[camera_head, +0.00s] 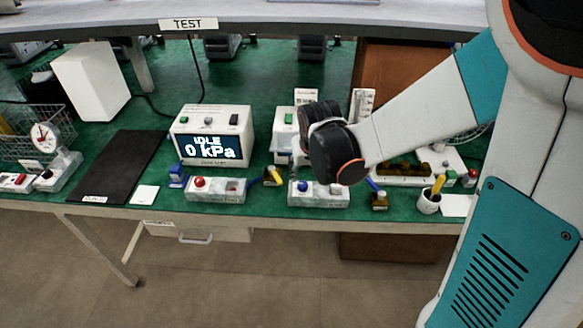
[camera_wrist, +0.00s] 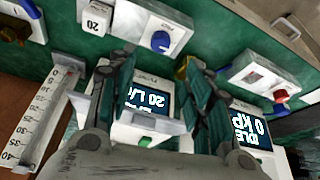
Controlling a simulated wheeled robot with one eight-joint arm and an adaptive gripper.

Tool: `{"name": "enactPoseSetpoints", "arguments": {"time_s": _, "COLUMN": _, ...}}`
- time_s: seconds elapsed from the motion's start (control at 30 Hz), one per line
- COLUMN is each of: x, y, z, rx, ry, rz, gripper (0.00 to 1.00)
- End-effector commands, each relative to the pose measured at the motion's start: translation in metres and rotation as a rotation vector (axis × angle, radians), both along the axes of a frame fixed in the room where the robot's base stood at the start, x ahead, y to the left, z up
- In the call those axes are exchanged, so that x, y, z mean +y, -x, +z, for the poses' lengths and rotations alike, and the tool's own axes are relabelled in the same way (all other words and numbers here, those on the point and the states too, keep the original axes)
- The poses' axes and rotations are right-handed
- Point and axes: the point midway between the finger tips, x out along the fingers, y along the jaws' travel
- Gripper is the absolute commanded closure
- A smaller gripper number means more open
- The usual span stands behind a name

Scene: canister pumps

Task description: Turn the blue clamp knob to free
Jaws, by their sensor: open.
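A round blue knob (camera_head: 302,186) sits on the left part of a low white block (camera_head: 318,198) near the bench's front edge. In the wrist view the blue knob (camera_wrist: 160,41) stands on the white block's face, with a dark slot or mark beside it. A label reading 20 is next to it. My gripper (camera_wrist: 160,66) is open and empty, and the knob appears beyond its fingertips, between them and apart from them. In the head view my wrist hides the gripper. The knob's pointing direction is too small to read.
A display (camera_head: 210,135) reads IDLE 0 kPa; a second display (camera_wrist: 148,100) lies behind my fingers. A white block with a red knob (camera_head: 199,182) stands left. A brass piece with a blue handle (camera_head: 378,198) and a cup (camera_head: 428,201) stand right. A black mat (camera_head: 120,165) lies left.

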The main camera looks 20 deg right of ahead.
Motion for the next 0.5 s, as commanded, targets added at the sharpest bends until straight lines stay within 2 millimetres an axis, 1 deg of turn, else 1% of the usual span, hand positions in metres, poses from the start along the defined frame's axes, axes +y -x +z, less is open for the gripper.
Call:
{"name": "enactPoseSetpoints", "arguments": {"time_s": 0.03, "x": -0.001, "y": -0.004, "z": -0.014, "rx": 0.000, "ry": 0.000, "rz": -0.001, "gripper": 0.54}}
{"name": "enactPoseSetpoints", "arguments": {"time_s": 0.2, "x": -0.002, "y": -0.017, "z": -0.045, "rx": 0.000, "ry": 0.000, "rz": -0.001, "gripper": 0.54}}
{"name": "enactPoseSetpoints", "arguments": {"time_s": 0.4, "x": -0.004, "y": -0.030, "z": -0.076, "rx": 0.000, "ry": 0.000, "rz": 0.000, "gripper": 0.54}}
{"name": "enactPoseSetpoints", "arguments": {"time_s": 0.5, "x": -0.004, "y": -0.034, "z": -0.086, "rx": 0.000, "ry": 0.000, "rz": 0.000, "gripper": 0.54}}
